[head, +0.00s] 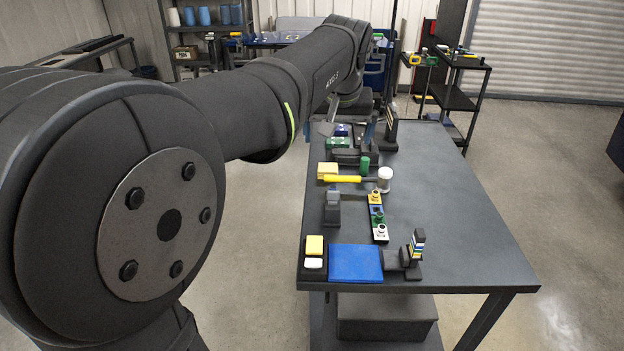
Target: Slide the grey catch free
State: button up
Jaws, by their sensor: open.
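A small grey block (333,196) sits on a dark stand (332,214) near the left edge of the dark workbench (455,225). It may be the grey catch, but it is too small to be sure. My arm reaches from the left toward the far end of the bench. My gripper (347,128) shows only in small part below the wrist, at the far end, and its jaws look apart. It is well beyond the grey block and apart from it. The arm hides part of the far end, and contact there cannot be told.
A yellow-handled hammer (345,179), a strip of coloured blocks (378,218), a blue pad (355,263), a yellow block (314,245) and a striped upright piece (417,243) lie along the bench's left side. A green cylinder (365,164) stands farther back. The right side is clear.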

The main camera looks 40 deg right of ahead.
aim_at(333, 192)
jog(key=shift+r, duration=0.1)
jog(key=shift+f, duration=0.3)
jog(key=c, duration=0.3)
jog(key=x, duration=0.4)
jog(key=shift+s+a+f, duration=0.1)
jog(key=shift+f, duration=0.35)
jog(key=c, duration=0.7)
jog(key=x, duration=1.7)
jog(key=shift+f, duration=0.35)
jog(key=shift+c, duration=0.2)
